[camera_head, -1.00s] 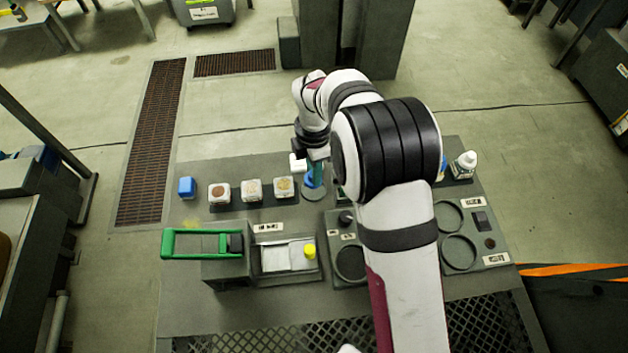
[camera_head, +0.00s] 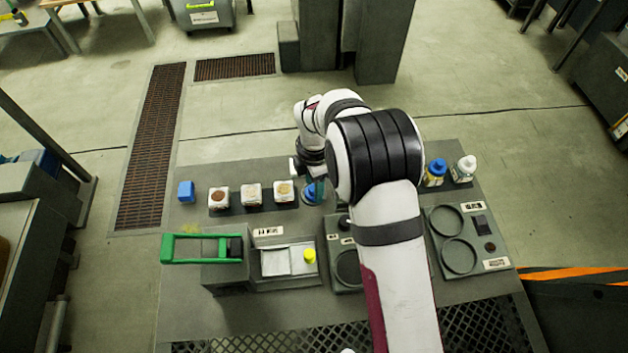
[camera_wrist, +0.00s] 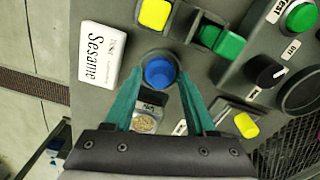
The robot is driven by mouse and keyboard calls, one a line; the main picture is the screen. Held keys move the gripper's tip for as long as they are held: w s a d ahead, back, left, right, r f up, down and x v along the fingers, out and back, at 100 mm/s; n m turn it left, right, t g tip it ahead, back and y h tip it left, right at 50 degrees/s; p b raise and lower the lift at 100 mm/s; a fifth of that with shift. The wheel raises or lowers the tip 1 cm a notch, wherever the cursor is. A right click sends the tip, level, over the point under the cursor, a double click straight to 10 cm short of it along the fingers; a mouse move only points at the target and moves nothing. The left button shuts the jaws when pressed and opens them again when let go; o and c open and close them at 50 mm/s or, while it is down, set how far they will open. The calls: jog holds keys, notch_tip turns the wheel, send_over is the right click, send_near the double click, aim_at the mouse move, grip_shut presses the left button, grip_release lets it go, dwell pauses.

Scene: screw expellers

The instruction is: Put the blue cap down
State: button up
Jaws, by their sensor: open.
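The blue cap (camera_wrist: 160,73) sits upright on a round grey base in the wrist view. It also shows in the head view (camera_head: 310,191), partly hidden by my gripper. My gripper (camera_wrist: 161,82) is open, with its two teal fingers on either side of the cap. A gap shows beside the cap, though contact at the fingertips is hard to tell. In the head view my gripper (camera_head: 319,188) is low over the back of the table, mostly hidden by my wrist.
A white Sesame box (camera_wrist: 101,55) stands close left of the cap in the wrist view. In the head view, several sample cubes (camera_head: 251,194) and a blue block (camera_head: 186,191) lie left. Two bottles (camera_head: 435,173) stand right. A green-handled device (camera_head: 203,248) is in front.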

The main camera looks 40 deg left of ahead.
notch_tip(320, 180, up, 12)
jog(key=w+d+r+m, duration=0.1)
jog(key=d+r+m, duration=0.2)
jog(key=d+m, duration=0.25)
jog(key=d+r+m, duration=0.4)
jog(key=d, duration=0.3)
jog(key=s+d+r+m+y, duration=0.1)
jog(key=s+d+r+m, duration=0.1)
jog(key=s+d+m, duration=0.35)
jog(key=s+d+r+m, duration=0.2)
jog(key=d+m, duration=0.6)
jog(key=d, duration=0.1)
jog(key=s+d+f+m, duration=0.3)
jog(key=s+d+m, duration=0.3)
jog(key=s+m, duration=0.4)
jog(key=m, duration=0.2)
jog(key=shift+s+m+y, duration=0.3)
jog(key=shift+s+y, duration=0.1)
